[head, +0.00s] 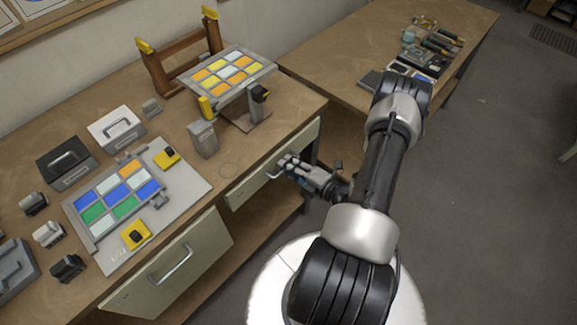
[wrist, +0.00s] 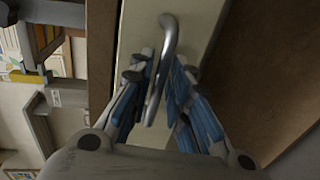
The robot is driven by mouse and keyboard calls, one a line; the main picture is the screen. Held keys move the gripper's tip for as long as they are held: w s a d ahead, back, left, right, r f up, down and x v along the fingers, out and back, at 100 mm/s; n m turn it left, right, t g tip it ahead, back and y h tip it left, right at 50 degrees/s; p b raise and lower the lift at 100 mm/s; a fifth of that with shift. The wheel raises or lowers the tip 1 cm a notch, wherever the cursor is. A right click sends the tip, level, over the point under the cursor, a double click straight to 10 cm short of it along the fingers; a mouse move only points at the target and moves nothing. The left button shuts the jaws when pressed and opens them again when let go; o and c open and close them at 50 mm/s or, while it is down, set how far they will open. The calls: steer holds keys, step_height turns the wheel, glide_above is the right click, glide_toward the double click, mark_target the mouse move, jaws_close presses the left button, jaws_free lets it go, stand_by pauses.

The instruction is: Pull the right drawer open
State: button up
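The right drawer (head: 243,189) is a pale front under the table's right part, and it looks flush with the table edge. Its metal bar handle (head: 273,173) shows near my gripper (head: 286,165), which is at the drawer front. In the wrist view the drawer front (wrist: 133,30) is pale, and the curved handle (wrist: 168,42) runs between the two blue-padded fingers of my gripper (wrist: 162,75). The fingers are apart, one on each side of the handle, with a gap visible. Contact with the handle is not clear.
A larger pale drawer front (head: 165,275) with its own handle is at the left. A second table (head: 330,70) with tools stands behind. The floor (head: 490,200) at right is clear.

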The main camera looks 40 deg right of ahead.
steer(key=shift+w, duration=0.35)
steer(key=shift+c, duration=0.2)
jaws_close()
